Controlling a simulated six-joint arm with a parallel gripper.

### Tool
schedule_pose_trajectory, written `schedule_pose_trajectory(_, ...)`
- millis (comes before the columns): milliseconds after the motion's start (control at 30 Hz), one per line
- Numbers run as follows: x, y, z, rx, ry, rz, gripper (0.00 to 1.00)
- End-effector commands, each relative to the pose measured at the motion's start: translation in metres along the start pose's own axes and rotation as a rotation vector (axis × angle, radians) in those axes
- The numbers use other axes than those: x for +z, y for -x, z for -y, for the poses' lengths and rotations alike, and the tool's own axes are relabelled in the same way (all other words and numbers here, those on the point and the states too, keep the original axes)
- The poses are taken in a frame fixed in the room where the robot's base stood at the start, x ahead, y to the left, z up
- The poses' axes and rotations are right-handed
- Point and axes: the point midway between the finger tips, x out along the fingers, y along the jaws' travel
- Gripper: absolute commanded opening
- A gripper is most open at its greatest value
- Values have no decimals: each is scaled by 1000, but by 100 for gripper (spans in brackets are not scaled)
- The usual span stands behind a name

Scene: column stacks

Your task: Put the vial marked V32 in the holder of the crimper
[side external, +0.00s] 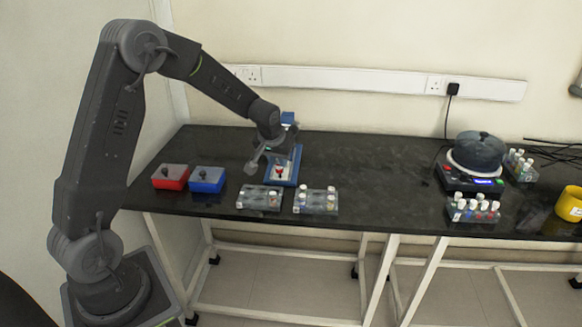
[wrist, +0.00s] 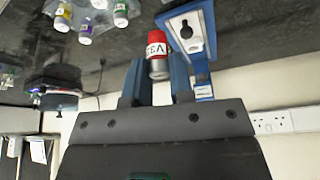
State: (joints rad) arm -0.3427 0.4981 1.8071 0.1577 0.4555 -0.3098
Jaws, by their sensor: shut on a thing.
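My gripper (wrist: 150,88) is shut on a small vial (wrist: 157,55) with a red top and a white label; the lettering is small and turned, and seems to read V32. In the side external view my gripper (side external: 264,160) hangs over the left part of the crimper (side external: 297,165), a blue stand with a pale plate. A small red and white patch before the plate appears to be the vial (side external: 279,171). In the wrist view the crimper (wrist: 205,75) lies just right of the vial, its white plate showing a dark keyhole-shaped opening. The vial appears apart from it.
A red box (side external: 170,178) and a blue box (side external: 207,180) stand left of the crimper. Two clear vial racks (side external: 258,199) (side external: 316,202) stand in front. A black machine (side external: 470,180), more vial racks and a yellow container (side external: 569,204) are far right. The middle bench is clear.

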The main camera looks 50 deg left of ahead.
Motion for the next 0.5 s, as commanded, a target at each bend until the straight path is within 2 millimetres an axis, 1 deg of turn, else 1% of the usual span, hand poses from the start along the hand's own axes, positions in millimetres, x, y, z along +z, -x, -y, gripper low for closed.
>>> schedule_pose_trajectory(133, -11, 24, 5, 1, 1, -8, 0)
schedule_pose_trajectory(500, -45, 108, 5, 2, 1, -7, 0)
